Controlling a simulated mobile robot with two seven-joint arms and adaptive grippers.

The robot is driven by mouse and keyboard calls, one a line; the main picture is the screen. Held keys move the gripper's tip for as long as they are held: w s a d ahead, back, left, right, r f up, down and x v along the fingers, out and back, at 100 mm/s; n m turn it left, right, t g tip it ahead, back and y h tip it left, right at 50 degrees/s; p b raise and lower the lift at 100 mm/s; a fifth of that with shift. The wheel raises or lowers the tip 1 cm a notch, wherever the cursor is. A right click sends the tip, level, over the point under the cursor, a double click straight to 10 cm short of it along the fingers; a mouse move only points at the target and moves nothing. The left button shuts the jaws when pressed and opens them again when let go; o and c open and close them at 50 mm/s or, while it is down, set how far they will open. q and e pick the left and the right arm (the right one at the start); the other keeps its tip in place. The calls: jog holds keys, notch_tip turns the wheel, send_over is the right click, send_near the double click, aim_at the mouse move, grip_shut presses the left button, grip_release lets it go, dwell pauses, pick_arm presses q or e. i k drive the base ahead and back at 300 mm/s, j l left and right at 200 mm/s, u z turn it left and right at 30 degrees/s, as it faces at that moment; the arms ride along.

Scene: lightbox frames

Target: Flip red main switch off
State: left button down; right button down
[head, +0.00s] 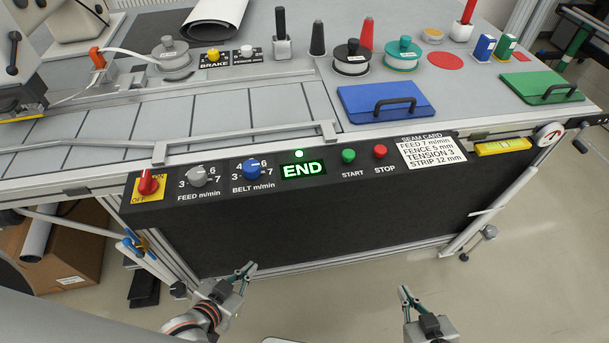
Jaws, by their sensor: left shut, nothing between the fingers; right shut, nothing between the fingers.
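The red main switch (148,182) is a rotary knob on a yellow plate at the left end of the black control panel (330,215). OFF is printed at the plate's lower left, and small lettering shows at its upper right. The knob's handle looks roughly upright; its exact setting is hard to tell. My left gripper (249,269) is shut and empty, in front of and below the panel, right of the switch and apart from it. My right gripper (404,291) is shut and empty, further right and low in front of the panel.
Beside the switch are a grey feed knob (197,176), a blue belt knob (252,169), a lit green END display (303,169), a green start button (348,156) and a red stop button (380,151). A metal rail (90,140) runs above the panel. Open floor lies right.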

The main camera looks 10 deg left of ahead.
aim_at(147, 185)
jog(key=u, duration=1.5)
jog(key=k, duration=0.5)
jog(key=i, duration=0.5)
